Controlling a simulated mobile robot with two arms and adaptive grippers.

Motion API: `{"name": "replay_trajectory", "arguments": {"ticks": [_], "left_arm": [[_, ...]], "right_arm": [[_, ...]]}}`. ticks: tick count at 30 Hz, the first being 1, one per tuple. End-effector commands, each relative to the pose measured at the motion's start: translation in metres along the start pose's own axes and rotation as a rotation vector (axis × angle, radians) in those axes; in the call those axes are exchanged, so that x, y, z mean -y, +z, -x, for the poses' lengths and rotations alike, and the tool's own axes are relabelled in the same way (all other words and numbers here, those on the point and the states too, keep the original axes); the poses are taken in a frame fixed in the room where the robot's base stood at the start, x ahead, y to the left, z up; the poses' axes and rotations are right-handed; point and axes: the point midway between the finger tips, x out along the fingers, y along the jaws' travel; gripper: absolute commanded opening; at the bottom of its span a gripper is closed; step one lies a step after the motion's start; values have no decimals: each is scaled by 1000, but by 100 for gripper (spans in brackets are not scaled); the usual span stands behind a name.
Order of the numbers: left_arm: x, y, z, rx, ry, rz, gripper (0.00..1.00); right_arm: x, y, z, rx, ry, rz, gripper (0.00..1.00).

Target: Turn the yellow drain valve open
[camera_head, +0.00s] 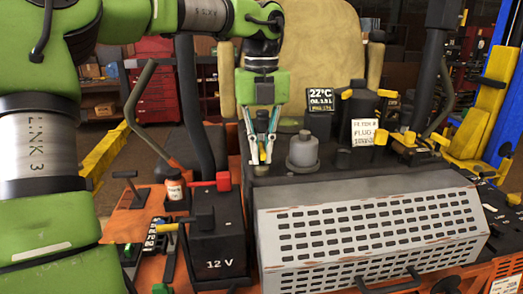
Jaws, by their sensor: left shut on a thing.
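My left gripper (262,158) points straight down at the left rear of the engine deck, left of a grey capped cylinder (302,150). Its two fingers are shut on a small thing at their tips. A bit of yellow-orange shows between the fingertips and fits the yellow drain valve (262,154). The fingers hide most of it, so how far it is turned cannot be told. My right gripper is not in view.
A 12 V battery (217,240) with a red terminal cover stands front left of the gripper. A perforated grey cover (375,232) fills the front right. Several yellow-capped parts and a plug sign (363,131) stand right. The seat (325,50) is behind.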

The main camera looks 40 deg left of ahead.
Motion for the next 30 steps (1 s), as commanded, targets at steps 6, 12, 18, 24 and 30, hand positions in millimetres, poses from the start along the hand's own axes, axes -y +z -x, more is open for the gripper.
{"name": "replay_trajectory", "arguments": {"ticks": [6,12,18,24,30], "left_arm": [[1,2,4,9,-6,3,0],[1,1,3,7,-5,2,26],[0,1,1,3,-3,1,26],[1,1,11,4,-4,0,26],[1,1,50,5,-7,1,26]], "right_arm": [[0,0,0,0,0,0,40],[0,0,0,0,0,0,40],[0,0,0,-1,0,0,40],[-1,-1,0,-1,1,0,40],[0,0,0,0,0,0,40]]}}
